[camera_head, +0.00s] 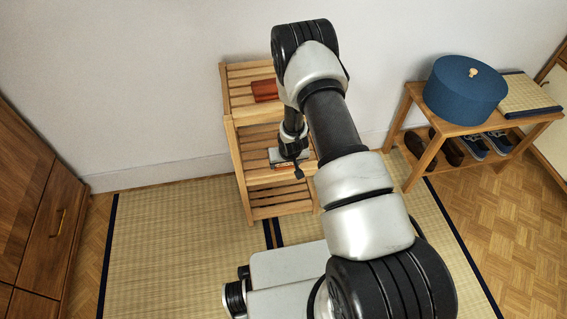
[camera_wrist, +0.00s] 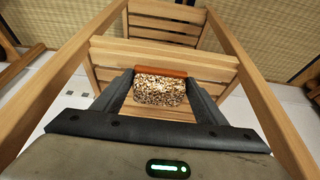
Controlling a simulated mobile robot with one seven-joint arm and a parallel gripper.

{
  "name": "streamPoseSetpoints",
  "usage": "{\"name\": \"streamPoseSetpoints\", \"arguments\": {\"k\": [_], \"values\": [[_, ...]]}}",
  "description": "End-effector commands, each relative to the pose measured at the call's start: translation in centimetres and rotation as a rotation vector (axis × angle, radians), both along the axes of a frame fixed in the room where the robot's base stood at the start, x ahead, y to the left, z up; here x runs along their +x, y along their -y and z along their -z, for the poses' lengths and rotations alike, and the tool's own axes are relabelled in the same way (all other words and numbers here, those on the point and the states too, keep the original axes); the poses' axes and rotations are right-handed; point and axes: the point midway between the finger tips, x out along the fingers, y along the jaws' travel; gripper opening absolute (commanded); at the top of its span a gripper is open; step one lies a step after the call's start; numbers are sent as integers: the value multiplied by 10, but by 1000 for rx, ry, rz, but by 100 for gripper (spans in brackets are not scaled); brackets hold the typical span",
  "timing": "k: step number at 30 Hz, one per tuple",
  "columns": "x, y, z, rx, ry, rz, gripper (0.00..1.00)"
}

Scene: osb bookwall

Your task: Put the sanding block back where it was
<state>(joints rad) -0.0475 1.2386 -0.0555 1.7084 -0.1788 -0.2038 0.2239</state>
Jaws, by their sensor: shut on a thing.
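The sanding block (camera_wrist: 160,91) has a speckled, gritty face and an orange-red strip along its far edge in the wrist view. My gripper (camera_wrist: 160,88) is shut on it, with one dark finger at each side. In the head view my gripper (camera_head: 291,158) reaches down into the slatted wooden rack (camera_head: 232,150), at its middle shelf. The block is mostly hidden there by my arm and gripper. Whether the block touches the shelf slats I cannot tell.
A red-brown object (camera_head: 265,91) lies on the rack's top shelf, beside my arm. A wooden bench (camera_head: 408,180) at the right holds a blue round box (camera_head: 465,90), with shoes below. A wooden cabinet (camera_head: 35,200) stands at the left. The tatami floor (camera_head: 180,240) between is clear.

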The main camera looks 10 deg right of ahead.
Motion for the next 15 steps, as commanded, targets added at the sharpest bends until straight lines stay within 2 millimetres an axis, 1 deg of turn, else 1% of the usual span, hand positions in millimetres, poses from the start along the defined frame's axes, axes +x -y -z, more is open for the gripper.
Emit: {"name": "streamPoseSetpoints", "arguments": {"k": [1,3,11,12,15], "values": [[11,0,2,0,3,0,45],[20,0,2,1,1,0,45],[39,0,1,0,1,0,45],[36,0,11,0,-4,-1,45],[35,0,29,-1,-4,-2,45]]}}
